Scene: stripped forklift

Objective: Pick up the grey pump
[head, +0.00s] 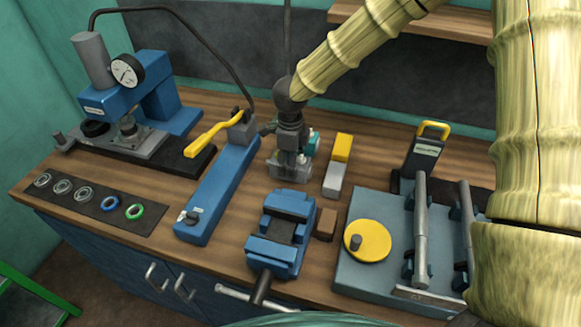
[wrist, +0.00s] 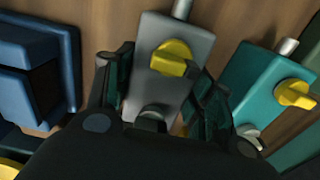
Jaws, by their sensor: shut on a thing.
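The grey pump (wrist: 178,80) shows in the wrist view as a grey block with a yellow knob on its face and a metal rod at its far end. My gripper (wrist: 165,98) has its dark fingers on either side of it, shut on it. In the head view the grey pump (head: 290,172) is at the wooden bench top under my gripper (head: 289,155), which hides much of it. I cannot tell whether the pump touches the bench.
A similar teal pump (wrist: 262,88) stands close on the right, also in the head view (head: 313,143). A blue vise (head: 281,232) is in front, a blue hand pump (head: 217,190) to the left, and a grey block with a yellow top (head: 336,178) to the right.

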